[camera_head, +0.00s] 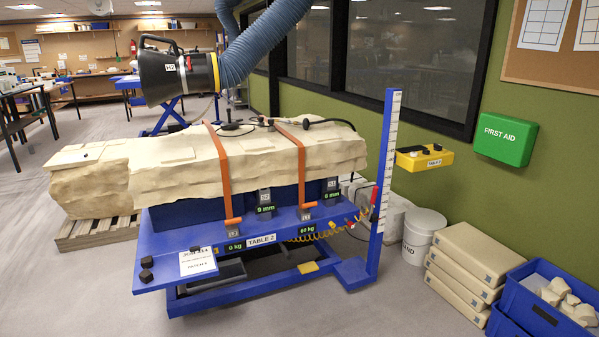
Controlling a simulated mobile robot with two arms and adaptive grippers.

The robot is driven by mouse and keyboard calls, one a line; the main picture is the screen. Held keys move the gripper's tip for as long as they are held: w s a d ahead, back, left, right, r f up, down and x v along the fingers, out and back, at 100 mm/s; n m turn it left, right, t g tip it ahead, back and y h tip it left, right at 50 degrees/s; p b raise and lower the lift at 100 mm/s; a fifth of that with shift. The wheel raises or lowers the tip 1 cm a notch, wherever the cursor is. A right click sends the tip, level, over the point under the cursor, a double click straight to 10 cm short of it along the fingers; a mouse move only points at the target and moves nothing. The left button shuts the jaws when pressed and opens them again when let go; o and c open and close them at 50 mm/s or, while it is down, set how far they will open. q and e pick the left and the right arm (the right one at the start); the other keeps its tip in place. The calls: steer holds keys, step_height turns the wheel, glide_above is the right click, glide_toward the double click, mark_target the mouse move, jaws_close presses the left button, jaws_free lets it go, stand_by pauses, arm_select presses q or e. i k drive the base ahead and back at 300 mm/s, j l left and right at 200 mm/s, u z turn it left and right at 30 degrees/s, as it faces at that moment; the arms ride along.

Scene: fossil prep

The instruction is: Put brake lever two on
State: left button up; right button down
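A blue lift table with a "TABLE 2" label (262,240) stands in the middle of the head view. A yellow pedal-like piece (308,267) shows low on its base, at the front right. I cannot tell whether this is brake lever two, or whether it is on or off. Black knobs (147,262) sit at the front left corner of the blue shelf. No lever is clearly marked as a brake. Neither of my grippers is in view.
A large plaster block (255,165) with orange straps lies on the table. A blue post (385,185) rises at its right. A white bucket (418,235), stacked tan slabs (465,265) and a blue crate (540,310) stand along the right wall. Floor in front is clear.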

mark_target(373, 218)
steer(key=i, duration=2.8)
steer(key=z, duration=0.1)
